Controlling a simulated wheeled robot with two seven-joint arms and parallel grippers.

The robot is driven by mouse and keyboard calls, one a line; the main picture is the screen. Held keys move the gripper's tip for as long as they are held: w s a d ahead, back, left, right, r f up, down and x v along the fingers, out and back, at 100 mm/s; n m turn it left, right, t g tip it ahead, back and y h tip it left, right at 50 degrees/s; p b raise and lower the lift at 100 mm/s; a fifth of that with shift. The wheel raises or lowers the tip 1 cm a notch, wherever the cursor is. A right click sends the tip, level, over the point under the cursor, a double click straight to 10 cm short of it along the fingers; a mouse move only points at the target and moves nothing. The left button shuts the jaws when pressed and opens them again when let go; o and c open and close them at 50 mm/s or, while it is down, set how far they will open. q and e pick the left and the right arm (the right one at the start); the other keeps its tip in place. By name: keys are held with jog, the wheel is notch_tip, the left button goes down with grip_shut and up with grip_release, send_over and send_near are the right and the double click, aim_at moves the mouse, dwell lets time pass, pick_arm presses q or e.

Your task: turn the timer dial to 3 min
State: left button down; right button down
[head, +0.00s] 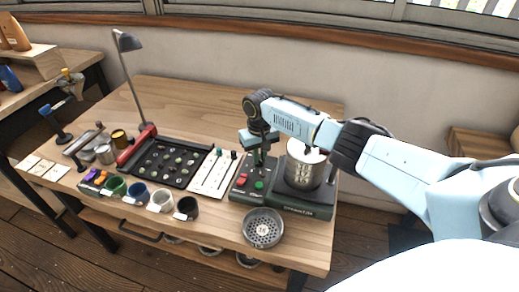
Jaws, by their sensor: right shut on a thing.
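The dark green roaster (305,210) stands at the right end of the wooden table, with a steel drum (304,172) on top and a red and a green button on its front left. My right gripper (260,160) reaches down over the left back part of the roaster, behind the buttons. It is shut on what appears to be the timer dial, which the fingers mostly hide. I cannot read the dial's scale or pointer at this size. My left gripper is not in view.
A round perforated metal tray (263,228) sits at the front of the roaster. Left of it are a white panel with sliders (213,174), a black bean tray (150,172), several cups and a lamp (128,42). The table's back middle (190,100) is clear.

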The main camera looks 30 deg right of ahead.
jog(key=m+p, duration=0.1)
jog(key=p, duration=0.1)
jog(key=m+p, duration=0.1)
jog(key=m, duration=0.1)
jog(key=shift+a+r+m+p, duration=0.1)
jog(key=shift+r+m+p, duration=0.1)
jog(key=shift+m+p, duration=0.8)
jog(key=shift+m, duration=0.3)
jog(key=m+p, duration=0.1)
jog(key=m, duration=0.1)
jog(key=shift+f+m, duration=0.1)
jog(key=shift+m, duration=0.2)
jog(key=m+p, duration=0.1)
jog(key=m, duration=0.2)
jog(key=shift+w+m, duration=0.1)
jog(key=shift+m, duration=0.2)
jog(key=m, duration=0.4)
jog(key=shift+f+m, duration=0.1)
jog(key=shift+m, duration=0.2)
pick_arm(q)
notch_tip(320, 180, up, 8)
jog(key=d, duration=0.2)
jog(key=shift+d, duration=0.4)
pick_arm(e)
jog(key=shift+w+m, duration=0.1)
jog(key=shift+m, duration=1.8)
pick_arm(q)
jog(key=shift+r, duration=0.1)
